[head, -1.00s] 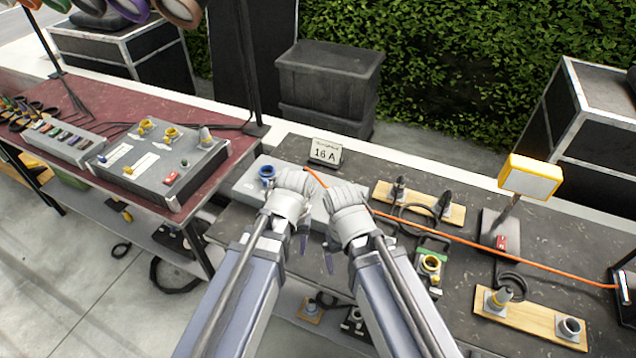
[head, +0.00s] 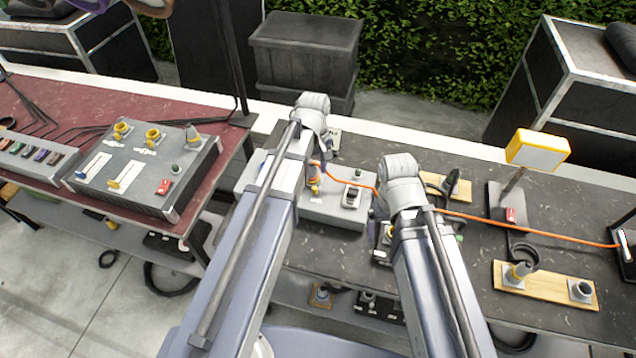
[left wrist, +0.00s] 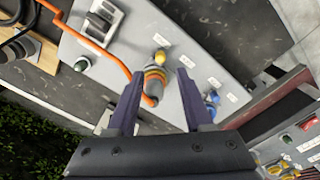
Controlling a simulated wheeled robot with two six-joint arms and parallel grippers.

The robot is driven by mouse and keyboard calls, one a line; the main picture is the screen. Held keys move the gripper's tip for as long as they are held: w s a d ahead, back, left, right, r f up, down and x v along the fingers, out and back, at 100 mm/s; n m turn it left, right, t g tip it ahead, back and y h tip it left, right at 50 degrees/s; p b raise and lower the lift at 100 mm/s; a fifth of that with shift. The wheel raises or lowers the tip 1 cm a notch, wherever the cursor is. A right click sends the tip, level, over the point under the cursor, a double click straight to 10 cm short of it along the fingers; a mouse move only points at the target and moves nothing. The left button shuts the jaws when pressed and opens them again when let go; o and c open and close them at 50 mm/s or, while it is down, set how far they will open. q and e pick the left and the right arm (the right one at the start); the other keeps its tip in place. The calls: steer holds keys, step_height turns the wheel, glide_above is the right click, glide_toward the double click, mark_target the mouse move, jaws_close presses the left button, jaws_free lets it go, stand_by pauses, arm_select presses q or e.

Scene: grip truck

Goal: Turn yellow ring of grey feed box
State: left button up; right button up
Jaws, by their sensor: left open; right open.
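The grey feed box (head: 335,212) stands on the dark table, partly hidden behind my left arm. A plug with a yellow ring (left wrist: 155,73) and an orange cable sits on its top face; the plug also shows in the head view (head: 314,188). My left gripper (left wrist: 160,100) is open, its two dark fingers on either side of the plug in the left wrist view. I cannot tell whether they touch it. A blue socket (left wrist: 212,98) lies right of the fingers. My right gripper (head: 398,185) is open, right of the feed box; its fingertips are mostly hidden.
The orange cable (head: 500,222) runs right across the table. A yellow-framed lamp (head: 537,150) and a wooden board with connectors (head: 545,284) stand at the right. Another grey box (head: 150,175) with yellow sockets stands on the red table at the left.

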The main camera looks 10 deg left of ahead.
mark_target(315, 188)
arm_select(q)
steer(key=shift+f+b, duration=3.85)
steer(key=shift+f, duration=0.05)
arm_select(e)
steer(key=shift+f, duration=3.9)
arm_select(q)
jaws_close()
